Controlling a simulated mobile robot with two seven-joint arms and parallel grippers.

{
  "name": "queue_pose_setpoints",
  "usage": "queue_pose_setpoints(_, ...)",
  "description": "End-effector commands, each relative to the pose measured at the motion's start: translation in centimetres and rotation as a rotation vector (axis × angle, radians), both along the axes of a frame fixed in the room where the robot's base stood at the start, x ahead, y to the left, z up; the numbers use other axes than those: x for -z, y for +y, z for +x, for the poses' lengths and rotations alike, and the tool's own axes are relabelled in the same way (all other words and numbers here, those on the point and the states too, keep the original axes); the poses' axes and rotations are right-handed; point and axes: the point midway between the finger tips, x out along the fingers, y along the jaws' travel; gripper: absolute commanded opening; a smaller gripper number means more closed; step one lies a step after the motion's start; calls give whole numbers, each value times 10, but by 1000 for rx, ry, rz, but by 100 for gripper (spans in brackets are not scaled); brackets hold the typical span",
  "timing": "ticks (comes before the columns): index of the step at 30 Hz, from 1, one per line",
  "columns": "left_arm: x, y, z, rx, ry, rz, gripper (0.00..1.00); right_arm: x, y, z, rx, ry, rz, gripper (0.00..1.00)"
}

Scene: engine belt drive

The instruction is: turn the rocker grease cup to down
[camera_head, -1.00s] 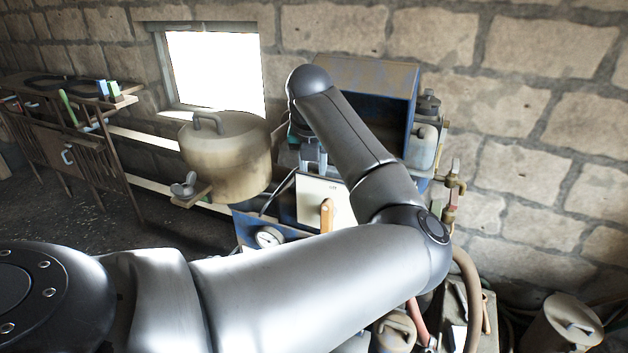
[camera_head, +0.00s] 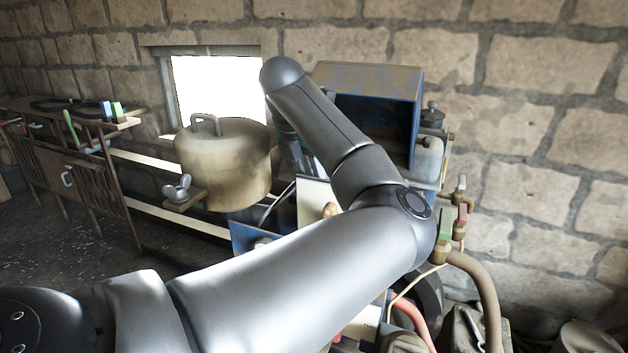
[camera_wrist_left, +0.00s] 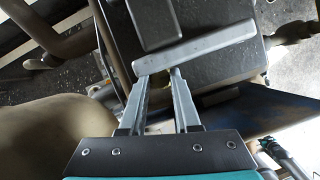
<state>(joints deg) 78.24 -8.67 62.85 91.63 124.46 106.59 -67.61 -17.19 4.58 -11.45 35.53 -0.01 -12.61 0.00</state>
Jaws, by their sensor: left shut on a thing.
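My left gripper (camera_wrist_left: 160,77) is shut on a small brass-coloured piece (camera_wrist_left: 158,72) that shows only as a sliver between the fingertips. It appears to be the rocker grease cup, but its direction cannot be read. A grey bar (camera_wrist_left: 205,45) lies across just beyond the fingertips in the wrist view. In the head view my left arm crosses the engine and its bent wrist hides most of the gripper and the cup. My right gripper is not in view.
A large tan lidded tank (camera_head: 225,165) stands left of my wrist. A blue open-fronted box (camera_head: 370,78) is behind it. Brass taps (camera_head: 440,245) and a brown hose (camera_head: 483,290) are at the right. A workbench (camera_head: 65,150) stands far left.

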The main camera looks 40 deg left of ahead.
Motion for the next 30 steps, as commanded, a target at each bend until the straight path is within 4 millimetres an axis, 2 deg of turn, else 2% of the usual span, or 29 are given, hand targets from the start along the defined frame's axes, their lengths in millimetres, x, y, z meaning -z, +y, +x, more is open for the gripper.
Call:
queue_pose_setpoints(11, -1, 0, 0, 5, 0, 3, 0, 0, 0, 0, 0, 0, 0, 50)
queue_pose_setpoints(12, -1, 0, 0, 5, 0, 3, 35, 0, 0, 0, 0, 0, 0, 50)
queue_pose_setpoints(18, 0, 0, 0, 5, 0, 2, 58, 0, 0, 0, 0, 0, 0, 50)
queue_pose_setpoints(19, 0, 0, 0, 5, 0, 2, 61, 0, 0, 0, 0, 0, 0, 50)
queue_pose_setpoints(26, 0, 0, 0, 4, 0, 2, 61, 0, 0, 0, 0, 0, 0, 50)
queue_pose_setpoints(30, -8, 0, -2, 3, -3, 3, 61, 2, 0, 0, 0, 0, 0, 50)
